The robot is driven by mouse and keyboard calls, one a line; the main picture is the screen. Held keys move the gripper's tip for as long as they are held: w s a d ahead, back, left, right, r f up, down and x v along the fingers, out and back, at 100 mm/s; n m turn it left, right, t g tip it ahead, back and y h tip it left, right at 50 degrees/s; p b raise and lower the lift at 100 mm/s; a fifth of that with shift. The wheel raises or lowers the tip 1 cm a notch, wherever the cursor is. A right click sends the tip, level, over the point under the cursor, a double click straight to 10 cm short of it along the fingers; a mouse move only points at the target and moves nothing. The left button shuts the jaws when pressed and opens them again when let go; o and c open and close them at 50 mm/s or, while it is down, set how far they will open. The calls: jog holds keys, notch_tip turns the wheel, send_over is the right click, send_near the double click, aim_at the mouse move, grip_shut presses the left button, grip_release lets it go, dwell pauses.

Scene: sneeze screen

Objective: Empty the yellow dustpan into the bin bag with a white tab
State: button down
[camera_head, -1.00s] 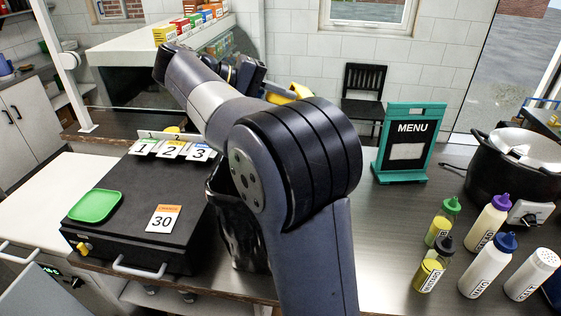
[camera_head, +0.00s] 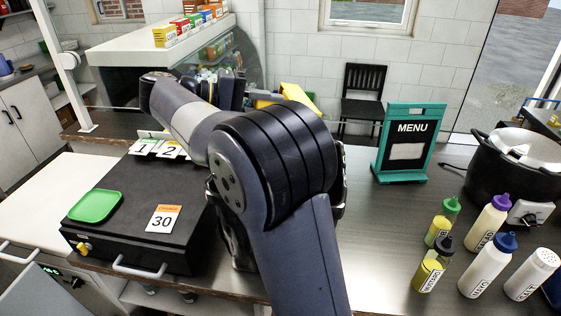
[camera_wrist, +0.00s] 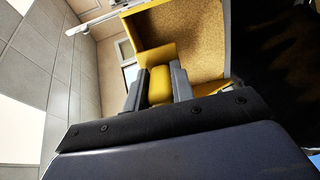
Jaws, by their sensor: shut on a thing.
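The yellow dustpan (camera_head: 295,97) shows in part behind my arm in the head view. In the wrist view its pan (camera_wrist: 195,40) fills the top middle, with a speckled brown-yellow surface, and its handle (camera_wrist: 160,86) is between the fingers. My gripper (camera_wrist: 158,88) is shut on that handle. In the head view the gripper is mostly hidden by my arm. A glossy black bin bag (camera_head: 238,245) stands on the counter behind my arm. Black also shows at the arm's right edge; I cannot tell if it is the same bag. No white tab is visible. A dark mass fills the wrist view's right side.
A black case (camera_head: 115,220) with a green tray (camera_head: 95,206) and number cards stands left. A menu sign (camera_head: 409,145), several sauce bottles (camera_head: 487,270) and a black pot (camera_head: 515,165) stand right. A clear screen (camera_head: 215,60) rises behind. The counter before the sign is clear.

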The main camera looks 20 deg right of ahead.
jog(key=shift+w+a+f+h, duration=0.15)
jog(key=shift+a+f+h, duration=0.15)
jog(key=shift+a+h, duration=0.25)
jog(key=shift+a, duration=0.1)
jog(key=shift+a+f+h, duration=0.35)
jog(key=shift+a+h, duration=0.1)
jog(key=shift+h, duration=0.2)
